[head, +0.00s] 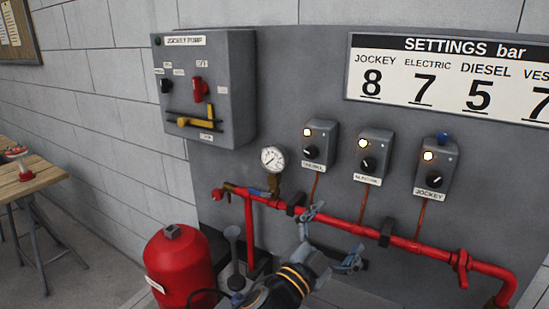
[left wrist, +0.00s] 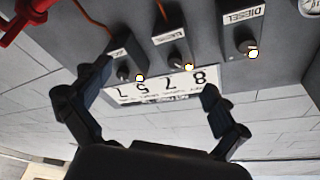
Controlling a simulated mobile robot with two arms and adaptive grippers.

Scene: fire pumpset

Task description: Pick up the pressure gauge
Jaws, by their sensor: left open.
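The pressure gauge (head: 272,158) has a round white dial. It stands upright on a brass fitting above the left part of the red pipe in the head view. A dial is also partly cut off at the top right corner of the upside-down left wrist view (left wrist: 309,6). My left gripper (head: 330,240) is open, in front of the red pipe, to the right of and below the gauge, apart from it. Its two spread fingers also show in the left wrist view (left wrist: 148,95) with nothing between them. My right gripper is not in view.
The red pipe (head: 340,222) runs across the grey panel, with three switch boxes (head: 375,155) above it. A grey jockey pump box (head: 207,88) is at upper left. A red tank (head: 178,268) stands below. A wooden table (head: 40,172) is at far left.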

